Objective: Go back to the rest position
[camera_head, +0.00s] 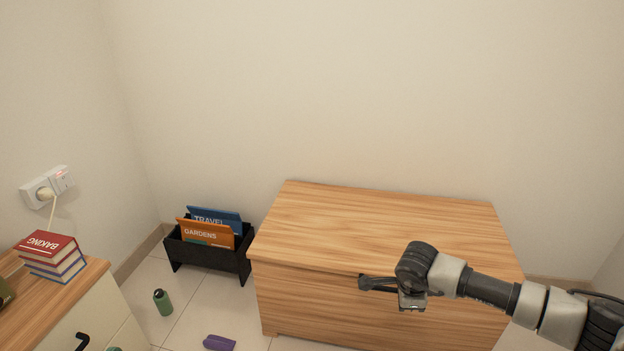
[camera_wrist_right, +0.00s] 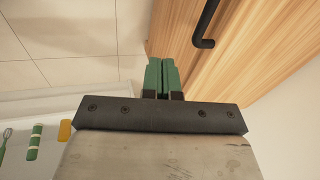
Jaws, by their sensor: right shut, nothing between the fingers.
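My right arm comes in from the right in the head view. Its gripper (camera_head: 411,302) hangs in front of the wooden chest (camera_head: 380,230), near the upper part of the chest's front. In the right wrist view the two green fingers (camera_wrist_right: 162,75) are together with nothing between them. A black handle (camera_wrist_right: 205,26) on a wooden face shows beyond them to the right, apart from the fingers in the picture. The chest's lid looks closed. My left gripper is not in view.
A black rack (camera_head: 208,256) with books stands left of the chest. A green bottle (camera_head: 162,301) and a purple object (camera_head: 219,342) are on the tiles. Stacked books (camera_head: 50,256) sit on a cabinet at left. The wrist view shows a striped green item (camera_wrist_right: 35,141).

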